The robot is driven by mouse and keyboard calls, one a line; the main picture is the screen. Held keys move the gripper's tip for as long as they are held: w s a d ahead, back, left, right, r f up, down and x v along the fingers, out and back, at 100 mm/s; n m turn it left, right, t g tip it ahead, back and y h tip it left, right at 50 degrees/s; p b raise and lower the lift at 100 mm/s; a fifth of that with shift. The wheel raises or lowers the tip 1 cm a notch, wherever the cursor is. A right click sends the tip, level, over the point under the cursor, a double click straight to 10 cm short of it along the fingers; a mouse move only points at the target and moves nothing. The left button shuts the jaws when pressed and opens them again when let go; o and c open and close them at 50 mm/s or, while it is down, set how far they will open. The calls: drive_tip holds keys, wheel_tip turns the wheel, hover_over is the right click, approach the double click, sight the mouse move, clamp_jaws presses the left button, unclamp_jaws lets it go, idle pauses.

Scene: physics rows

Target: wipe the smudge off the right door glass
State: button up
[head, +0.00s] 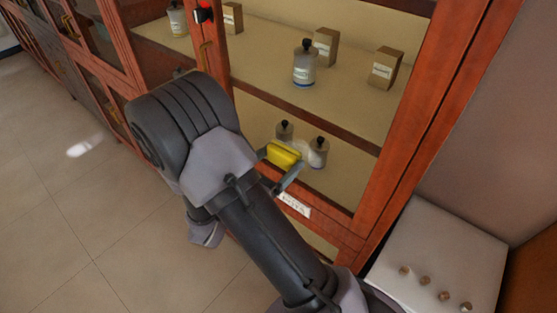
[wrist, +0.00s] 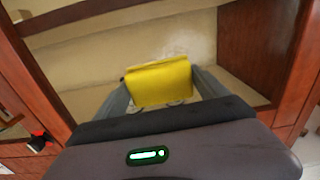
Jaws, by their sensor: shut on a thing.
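My gripper (head: 283,168) is shut on a yellow sponge (head: 284,155) and holds it at the lower pane of the right door glass (head: 345,185). In the wrist view the sponge (wrist: 162,82) sits between the two fingers. A whitish smudge (wrist: 198,46) shows on the glass just above and right of the sponge in the wrist view. In the head view a pale patch (head: 305,152) shows just right of the sponge, in front of the bottles. I cannot tell whether the sponge touches the glass.
Bottles (head: 304,66) and small boxes (head: 385,68) stand on shelves behind the glass. A red-and-black lock (head: 202,14) and a handle (head: 204,56) are on the door's left frame. A white surface (head: 440,255) with several small knobs is at the right. Floor at the left is clear.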

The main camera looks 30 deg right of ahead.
sight(316, 162)
drive_tip(key=shift+d, duration=0.25)
